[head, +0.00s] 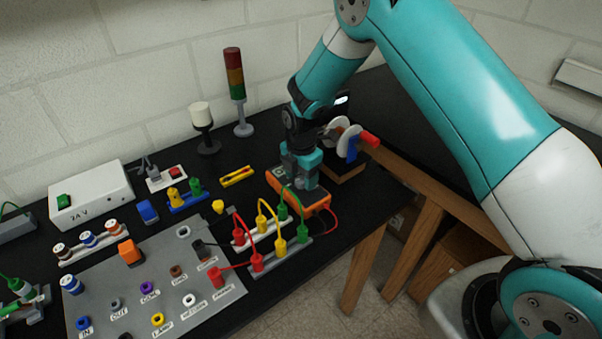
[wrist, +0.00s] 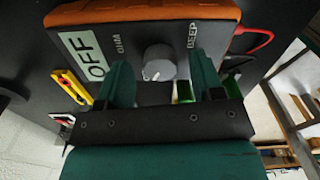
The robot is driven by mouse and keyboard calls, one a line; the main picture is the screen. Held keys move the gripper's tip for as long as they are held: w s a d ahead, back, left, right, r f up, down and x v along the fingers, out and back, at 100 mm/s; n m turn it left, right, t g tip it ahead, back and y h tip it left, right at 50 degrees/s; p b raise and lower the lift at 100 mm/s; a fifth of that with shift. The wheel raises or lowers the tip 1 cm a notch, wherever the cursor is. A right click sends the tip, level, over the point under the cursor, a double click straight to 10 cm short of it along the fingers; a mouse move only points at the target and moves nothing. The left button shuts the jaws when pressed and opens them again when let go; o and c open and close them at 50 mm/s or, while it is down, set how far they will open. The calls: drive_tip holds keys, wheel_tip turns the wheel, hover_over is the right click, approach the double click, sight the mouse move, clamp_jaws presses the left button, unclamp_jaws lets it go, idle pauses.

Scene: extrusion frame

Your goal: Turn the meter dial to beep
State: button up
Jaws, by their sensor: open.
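The meter (head: 318,202) has an orange case and stands near the right end of the black bench. In the wrist view its orange rim (wrist: 140,13) and dark face show, with the labels OFF, OHM and BEEP around a grey round dial (wrist: 159,62). A pale mark shows at the dial's lower left edge; I cannot tell for sure which label it points to. My gripper (wrist: 161,68) is open, with one green finger on each side of the dial and visible gaps between. In the head view my gripper (head: 300,172) is over the meter and hides its face.
A red lead (wrist: 258,40) runs from the meter. Left of it are a grey socket panel (head: 110,290), plugs with coloured leads (head: 262,228) and a yellow tool (head: 238,177). A hand-cranked device (head: 345,145) stands behind. The bench's front edge is close on the right.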

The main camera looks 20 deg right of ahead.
drive_tip(key=shift+f, duration=0.25)
drive_tip(key=c, duration=0.9)
drive_tip(key=shift+c, duration=0.2)
